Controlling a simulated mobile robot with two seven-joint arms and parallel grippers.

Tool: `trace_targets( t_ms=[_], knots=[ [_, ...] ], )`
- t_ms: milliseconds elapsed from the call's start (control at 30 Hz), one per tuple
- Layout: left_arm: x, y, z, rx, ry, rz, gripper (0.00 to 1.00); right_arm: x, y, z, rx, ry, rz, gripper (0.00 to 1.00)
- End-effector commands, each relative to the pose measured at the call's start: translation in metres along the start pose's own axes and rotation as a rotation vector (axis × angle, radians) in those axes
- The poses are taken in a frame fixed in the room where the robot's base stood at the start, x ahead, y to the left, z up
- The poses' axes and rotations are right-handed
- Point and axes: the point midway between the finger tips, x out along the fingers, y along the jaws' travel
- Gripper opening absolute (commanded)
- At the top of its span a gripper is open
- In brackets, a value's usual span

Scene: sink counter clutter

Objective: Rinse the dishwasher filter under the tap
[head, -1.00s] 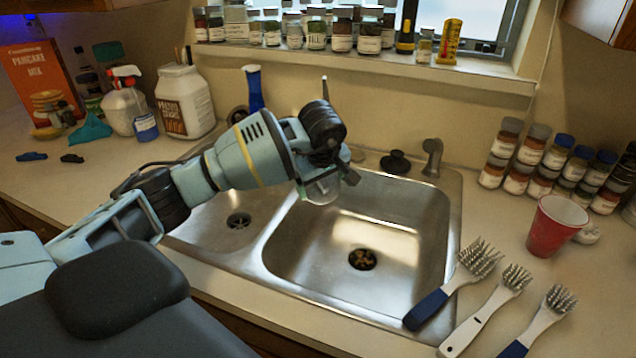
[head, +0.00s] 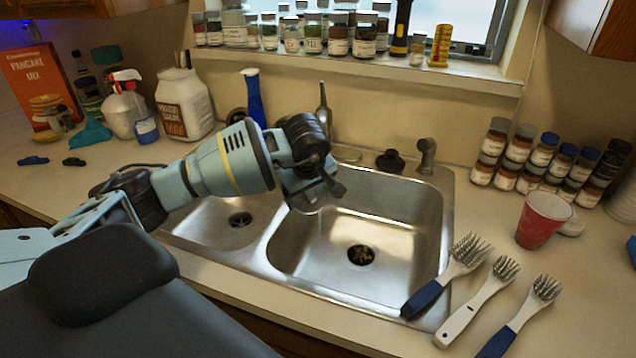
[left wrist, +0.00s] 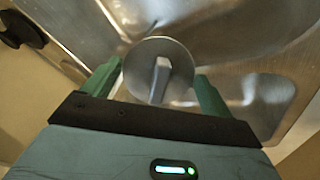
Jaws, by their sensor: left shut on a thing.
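My left gripper (head: 318,188) is over the divider and near back corner of the right sink basin (head: 385,235). It is shut on the dishwasher filter (head: 305,198), a round greyish piece partly hidden by the gripper. In the left wrist view the filter (left wrist: 175,60) shows as a round disc with a raised bar, between the two green fingers. The tap (head: 323,97) rises behind the gripper; only its thin upper part shows, and its spout is hidden. I cannot make out running water. My right gripper is not in view.
Several brushes (head: 485,295) lie at the sink's right front edge. A red cup (head: 543,219) and stacked spice jars (head: 545,165) stand to the right. A blue bottle (head: 253,98), a white jug (head: 184,105) and a spray bottle (head: 124,108) stand behind left. The right basin is empty.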

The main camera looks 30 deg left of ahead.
Motion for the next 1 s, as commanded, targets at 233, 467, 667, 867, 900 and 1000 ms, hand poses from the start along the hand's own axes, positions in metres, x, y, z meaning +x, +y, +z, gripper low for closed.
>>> trace_targets(
  t_ms=[233,467,667,867,900,1000],
  knots=[
    [-0.001,0.001,0.000,0.000,0.000,0.001,0.61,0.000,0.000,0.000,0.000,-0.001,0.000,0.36],
    [-0.005,0.000,-0.001,-0.001,0.002,0.003,0.61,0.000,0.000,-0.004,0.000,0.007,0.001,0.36],
    [-0.023,-0.003,-0.004,-0.002,0.004,0.008,0.61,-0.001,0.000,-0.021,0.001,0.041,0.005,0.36],
    [-0.037,-0.009,-0.004,0.000,0.003,0.005,0.61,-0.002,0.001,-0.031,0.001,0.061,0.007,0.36],
    [-0.039,-0.010,-0.004,-0.001,0.001,0.004,0.61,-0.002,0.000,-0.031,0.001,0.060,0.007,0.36],
    [-0.046,-0.013,-0.005,-0.001,0.001,0.003,0.61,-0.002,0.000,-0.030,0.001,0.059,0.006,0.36]
  ],
)
